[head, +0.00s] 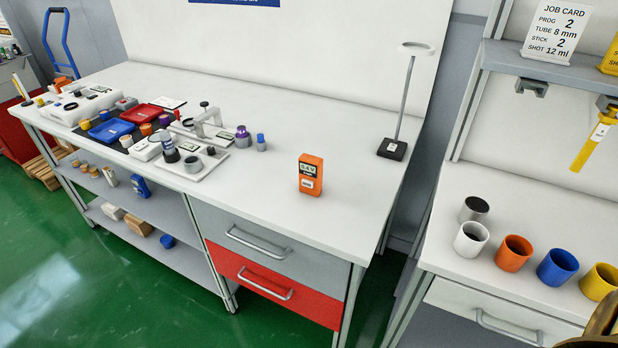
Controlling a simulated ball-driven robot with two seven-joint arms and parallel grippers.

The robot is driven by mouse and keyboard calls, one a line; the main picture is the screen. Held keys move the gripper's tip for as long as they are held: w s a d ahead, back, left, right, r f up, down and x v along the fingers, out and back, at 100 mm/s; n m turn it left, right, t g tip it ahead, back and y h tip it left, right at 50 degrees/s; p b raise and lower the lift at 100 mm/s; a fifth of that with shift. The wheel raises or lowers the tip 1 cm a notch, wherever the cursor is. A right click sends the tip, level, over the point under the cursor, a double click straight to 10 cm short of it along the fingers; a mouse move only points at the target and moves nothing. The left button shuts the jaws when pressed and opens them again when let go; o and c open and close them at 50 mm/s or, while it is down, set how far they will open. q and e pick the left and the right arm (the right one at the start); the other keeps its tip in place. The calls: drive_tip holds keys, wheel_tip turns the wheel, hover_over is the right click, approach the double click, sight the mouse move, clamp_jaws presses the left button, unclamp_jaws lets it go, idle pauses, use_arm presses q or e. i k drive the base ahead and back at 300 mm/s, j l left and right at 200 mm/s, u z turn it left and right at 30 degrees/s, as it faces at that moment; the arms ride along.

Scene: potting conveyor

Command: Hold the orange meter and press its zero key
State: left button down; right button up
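The orange meter (311,175) stands upright on the white workbench (345,115), near the front edge above the drawers. Its front faces me, with a small display near the top and a white label or key area below. The zero key is too small to make out for certain.
Several tools, jars and a red tray (141,113) crowd the bench's left half. A stand with a ring (393,148) is at the right end. Bench space around the meter is clear. Several cups, including an orange cup (514,253), stand on the right bench.

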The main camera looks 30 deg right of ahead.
sight(305, 183)
drive_tip(key=i+j, duration=0.2)
drive_tip(key=i+j+z, duration=0.15)
drive_tip(key=z, duration=0.2)
drive_tip(key=i+j+z, duration=0.2)
drive_tip(key=z, duration=0.15)
drive_tip(key=i+j+z, duration=0.1)
drive_tip(key=j+z, duration=0.25)
drive_tip(key=l+z, duration=0.1)
drive_tip(key=z, duration=0.65)
